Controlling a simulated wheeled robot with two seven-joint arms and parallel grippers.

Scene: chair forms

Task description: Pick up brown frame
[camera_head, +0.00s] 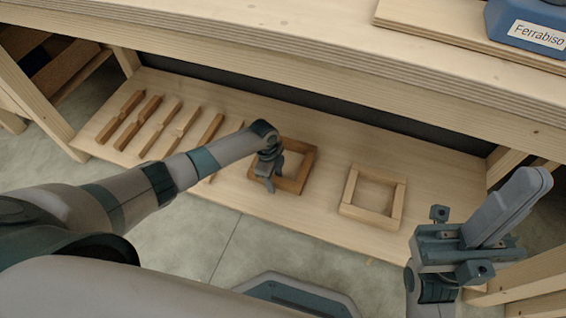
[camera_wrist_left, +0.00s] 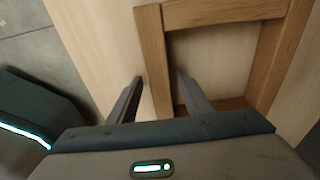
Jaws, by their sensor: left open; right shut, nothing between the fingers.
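The brown frame (camera_head: 304,166) is a square of darker wood lying flat on the lower shelf, left of a paler frame. My left gripper (camera_head: 267,180) is over its left side and hides part of it in the head view. In the left wrist view one side bar of the brown frame (camera_wrist_left: 153,62) lies between the two open fingers of the left gripper (camera_wrist_left: 158,85). One finger is outside the frame and one is over its opening. I cannot tell whether they touch the bar. My right gripper (camera_head: 465,250) is at the lower right, shut and empty, away from the frame.
A pale frame (camera_head: 373,196) lies on the lower shelf (camera_head: 325,215) to the right. Several loose wooden pieces (camera_head: 160,128) lie at the left. The workbench top (camera_head: 270,35) overhangs the back of the shelf. A blue box (camera_head: 530,25) stands on it.

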